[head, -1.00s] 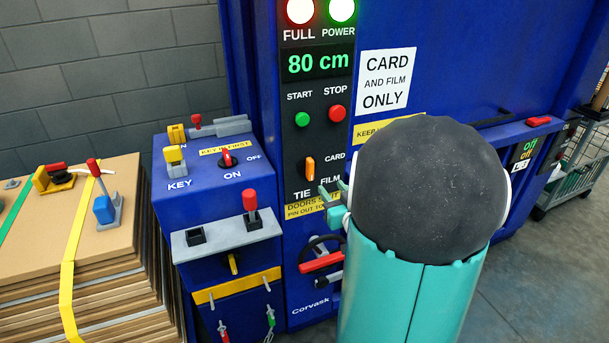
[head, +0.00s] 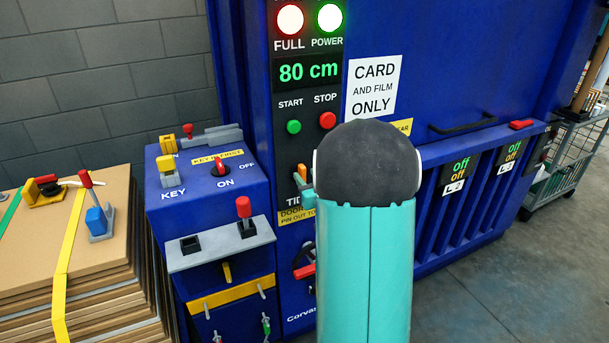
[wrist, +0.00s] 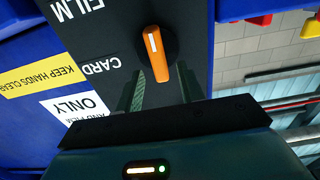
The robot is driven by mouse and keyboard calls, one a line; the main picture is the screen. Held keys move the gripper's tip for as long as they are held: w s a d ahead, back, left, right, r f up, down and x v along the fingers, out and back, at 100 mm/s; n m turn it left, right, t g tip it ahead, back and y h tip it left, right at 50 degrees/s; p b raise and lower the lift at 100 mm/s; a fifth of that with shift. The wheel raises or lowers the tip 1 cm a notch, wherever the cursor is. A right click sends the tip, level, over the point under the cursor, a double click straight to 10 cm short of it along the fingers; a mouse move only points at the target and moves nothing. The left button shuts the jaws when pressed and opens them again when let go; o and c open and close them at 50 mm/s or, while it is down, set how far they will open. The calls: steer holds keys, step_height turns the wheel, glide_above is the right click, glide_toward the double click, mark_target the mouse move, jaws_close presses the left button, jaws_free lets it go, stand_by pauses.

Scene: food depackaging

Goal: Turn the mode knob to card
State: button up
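The mode knob (head: 302,173) is an orange bar on the dark control panel (head: 283,150). In the wrist view, which looks upside down, the knob (wrist: 158,55) stands nearly upright. Its white mark is at the upper end, leaning slightly left, away from the CARD label (wrist: 101,67) and nearer the height of FILM (wrist: 77,10). My gripper (wrist: 160,90) is open, its two green fingers either side of the knob's lower end, with visible gaps. In the head view my gripper (head: 308,190) is at the knob, mostly hidden by my arm, which also covers CARD and FILM.
Green start (head: 293,127) and red stop (head: 327,121) buttons sit above the knob. A blue key box (head: 205,190) with a red switch and a grey shelf with a red-topped lever (head: 244,208) stand left. Stacked cardboard (head: 100,260) is farther left.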

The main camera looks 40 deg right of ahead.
steer(key=shift+x, duration=1)
jaws_close()
steer(key=shift+a, duration=0.1)
steer(key=n, duration=0.3)
steer(key=shift+a+f+n, duration=0.1)
steer(key=shift+a+n, duration=0.2)
steer(key=shift+n, duration=0.1)
steer(key=n, duration=0.4)
steer(key=f+n, duration=0.1)
steer(key=n, duration=0.4)
steer(key=a+n, duration=0.1)
steer(key=n, duration=0.4)
steer(key=shift+w+f, duration=0.15)
steer(key=shift+f, duration=0.15)
